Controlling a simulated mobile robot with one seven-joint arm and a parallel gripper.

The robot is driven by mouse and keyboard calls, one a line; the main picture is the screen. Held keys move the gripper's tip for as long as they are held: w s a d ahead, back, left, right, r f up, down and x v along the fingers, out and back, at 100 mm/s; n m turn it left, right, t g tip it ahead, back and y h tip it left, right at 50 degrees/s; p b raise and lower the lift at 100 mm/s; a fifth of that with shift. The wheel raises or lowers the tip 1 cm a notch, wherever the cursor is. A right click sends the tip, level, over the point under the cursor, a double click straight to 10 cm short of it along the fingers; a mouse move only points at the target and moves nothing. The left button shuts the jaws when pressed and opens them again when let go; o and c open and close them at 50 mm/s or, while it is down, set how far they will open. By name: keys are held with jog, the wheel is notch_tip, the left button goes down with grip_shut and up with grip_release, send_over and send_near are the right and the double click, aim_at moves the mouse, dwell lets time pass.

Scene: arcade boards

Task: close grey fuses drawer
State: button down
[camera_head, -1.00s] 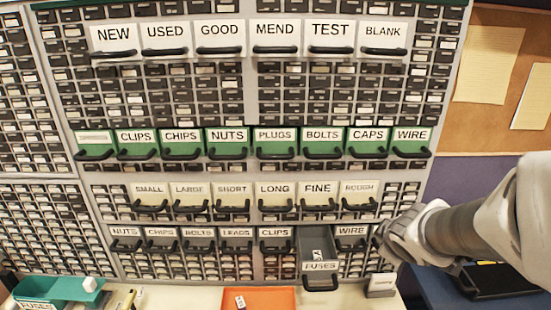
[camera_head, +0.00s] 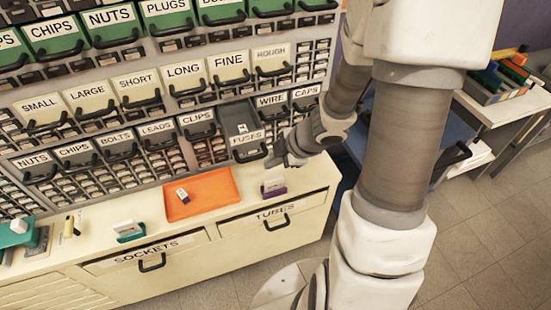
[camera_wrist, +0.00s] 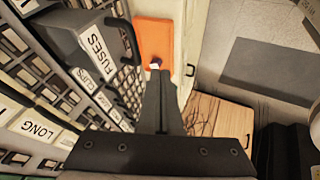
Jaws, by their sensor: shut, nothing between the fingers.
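The grey FUSES drawer (camera_head: 236,117) is pulled out from the lower row of the cabinet, with a small white-marked item inside. Its FUSES label (camera_head: 247,137) and dark handle (camera_head: 250,154) face outward. In the wrist view the FUSES label (camera_wrist: 94,42) is at upper left, with the handle beside it. My gripper (camera_head: 271,160) is just right of the handle and slightly below it, in front of the cabinet. In the wrist view its fingers (camera_wrist: 160,76) are together and empty, pointing toward the orange tray. I cannot tell whether they touch the handle.
An orange tray (camera_head: 200,194) with a small item lies on the counter below. A small purple-based holder (camera_head: 273,187) stands right of it. The WIRE drawer (camera_head: 271,101) and CAPS drawer (camera_head: 305,93) are at right, flush with the row. A blue surface (camera_head: 372,130) is farther right.

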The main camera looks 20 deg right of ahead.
aim_at(258, 158)
jog(key=w+a+f+b, duration=0.1)
jog(key=w+f, duration=0.4)
jog(key=w, duration=0.1)
jog(key=shift+a, duration=0.35)
jog(key=shift+w, duration=0.15)
